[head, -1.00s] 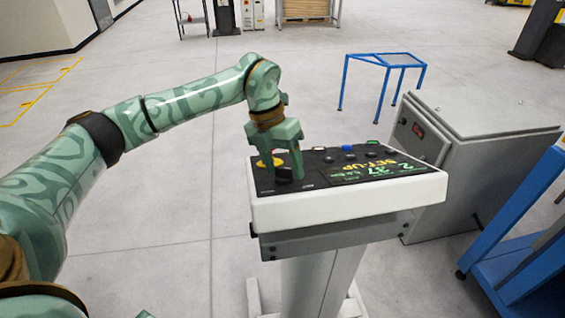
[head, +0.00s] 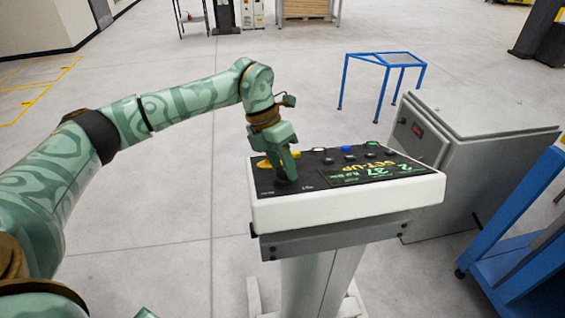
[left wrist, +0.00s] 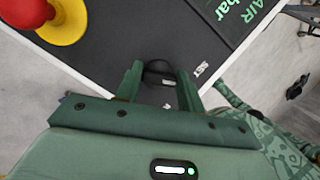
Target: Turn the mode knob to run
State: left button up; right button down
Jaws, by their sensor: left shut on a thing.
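The mode knob is a small black knob (left wrist: 159,68) on the dark panel of the white console (head: 350,207). In the left wrist view it sits between the two green fingers of my left gripper (left wrist: 158,84). In the head view my left gripper (head: 286,182) points down at the panel's near left corner, shut on the knob, and mostly hides it. The label SET (left wrist: 202,69) is printed right of the knob in the wrist view. The panel display (head: 358,168) reads SET-UP in yellow.
A red button (left wrist: 25,12) on a yellow base stands close by on the panel. Several small buttons line the panel's far side, one blue (head: 346,149). A grey cabinet (head: 485,125) stands right of the console, beside a blue cart (head: 520,240). Open floor lies left.

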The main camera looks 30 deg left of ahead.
pick_arm(q)
jog(key=m, duration=0.2)
jog(key=shift+r+m+h, duration=0.1)
jog(key=shift+m+h, duration=0.2)
jog(key=shift+h, duration=0.1)
jog(key=m+g, duration=0.1)
jog(key=m, duration=0.2)
jog(key=shift+m+h, duration=0.3)
jog(key=shift+h, duration=0.1)
jog(key=m+g, duration=0.1)
jog(key=m, duration=0.2)
jog(key=shift+w+m+b, duration=0.1)
jog(key=shift+m+b, duration=0.2)
jog(key=shift+b, duration=0.1)
jog(key=shift+m+g+b, duration=0.65)
jog(key=shift+m+g, duration=0.05)
jog(key=shift+m, duration=1.4)
jog(key=o, duration=1)
jog(key=shift+a, duration=0.1)
